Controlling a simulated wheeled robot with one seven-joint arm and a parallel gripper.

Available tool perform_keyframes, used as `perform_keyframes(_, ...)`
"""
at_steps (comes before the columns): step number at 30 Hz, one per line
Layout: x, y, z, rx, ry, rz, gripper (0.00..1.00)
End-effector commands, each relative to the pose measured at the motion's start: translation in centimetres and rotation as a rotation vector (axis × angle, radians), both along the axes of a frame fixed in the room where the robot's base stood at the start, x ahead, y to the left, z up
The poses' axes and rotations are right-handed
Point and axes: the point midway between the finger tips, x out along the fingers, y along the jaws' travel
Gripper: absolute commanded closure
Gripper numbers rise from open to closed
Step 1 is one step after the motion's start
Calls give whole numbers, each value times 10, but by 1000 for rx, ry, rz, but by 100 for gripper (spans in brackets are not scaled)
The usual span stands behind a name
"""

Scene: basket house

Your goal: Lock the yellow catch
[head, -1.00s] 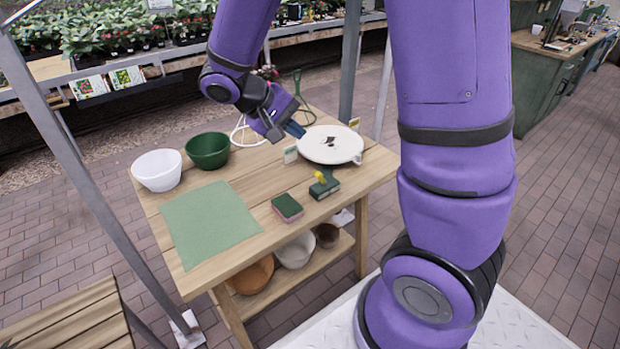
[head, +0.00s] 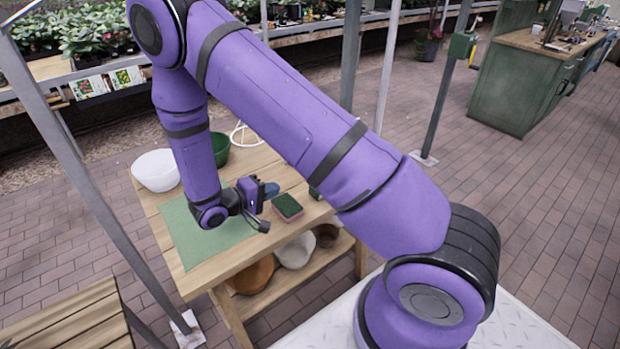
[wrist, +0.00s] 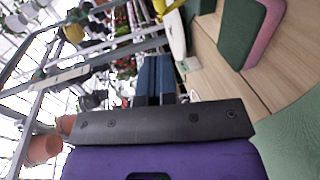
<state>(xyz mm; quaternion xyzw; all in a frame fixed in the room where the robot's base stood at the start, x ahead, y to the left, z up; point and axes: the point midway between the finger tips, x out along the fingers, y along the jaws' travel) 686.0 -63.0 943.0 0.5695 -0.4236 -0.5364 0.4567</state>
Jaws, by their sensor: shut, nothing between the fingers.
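The yellow catch (wrist: 170,7) shows at the top edge of the wrist view, cut off, beside its dark green block (wrist: 197,8). In the head view my arm hides the yellow part; only a bit of the green block (head: 315,193) shows beside the arm. My gripper (head: 270,190) is above the table, left of the catch and just behind the sponge. Its blue fingers (wrist: 155,75) are together and empty in the wrist view. They are apart from the catch.
A green and pink sponge (head: 287,206) lies on the wooden table (head: 165,230) near the gripper. A green cloth (head: 200,245) lies at the left, with a white bowl (head: 156,170) and a green bowl (head: 220,147) behind. The white round piece (wrist: 175,36) is partly visible.

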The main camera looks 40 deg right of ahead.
Motion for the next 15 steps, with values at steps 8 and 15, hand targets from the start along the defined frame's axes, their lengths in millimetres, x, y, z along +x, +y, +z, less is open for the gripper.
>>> perform_keyframes(8,0,0,0,0,0,1,100)
perform_keyframes(15,1,-14,-3,0,2,-3,100)
